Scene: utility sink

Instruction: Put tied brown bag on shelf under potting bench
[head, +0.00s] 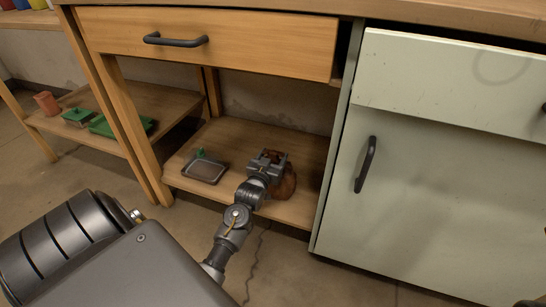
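The brown bag (287,183) is a rounded, reddish-brown lump on the lower shelf (232,138) of the wooden bench, near the right end of the shelf opening. My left gripper (268,161) reaches in over the shelf and is right at the bag, covering its left and upper part. The bag's tied top and the gripper's fingertips are hidden or too small to make out, so I cannot tell whether the fingers are closed on it. My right gripper is not in view.
A small dark tray (205,171) with a green item (200,153) sits on the same shelf, left of the bag. A wooden drawer (205,43) is above. A pale green cabinet (430,190) stands at the right. Another low shelf at the left holds green trays (110,123) and a terracotta pot (46,103).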

